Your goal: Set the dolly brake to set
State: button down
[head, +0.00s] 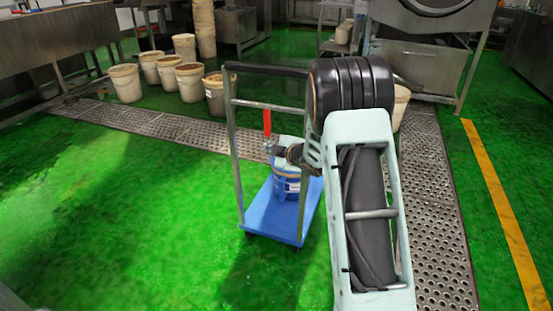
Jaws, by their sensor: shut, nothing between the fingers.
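The dolly has a blue platform (257,219) and an upright metal frame with a black handle bar (262,70). A red lever (267,121), which looks like the brake lever, stands upright within the frame in the picture. A blue drum (287,184) with a pale label stands on the platform. My gripper (271,149) is shut and empty. It points left, and its tips appear at the lower end of the red lever. I cannot tell whether they touch it. My arm and gripper hide part of the drum's top and the dolly's right side.
Several buckets (125,83) stand behind the dolly at the left, near a steel trough (58,40). A perforated metal floor grating (172,127) runs behind and to the right. The green floor left of the dolly is clear. A steel machine (420,65) stands back right.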

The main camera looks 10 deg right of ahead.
jog(key=shift+s+d+p, duration=0.1)
jog(key=shift+s+d, duration=0.1)
jog(key=shift+s, duration=0.75)
jog(key=shift+s+d+p, duration=0.15)
jog(key=shift+s+d, duration=0.1)
jog(key=shift+s, duration=0.75)
jog(key=shift+s+d+p, duration=0.1)
jog(key=shift+s+d, duration=0.1)
jog(key=shift+s, duration=0.75)
jog(key=shift+r, duration=0.1)
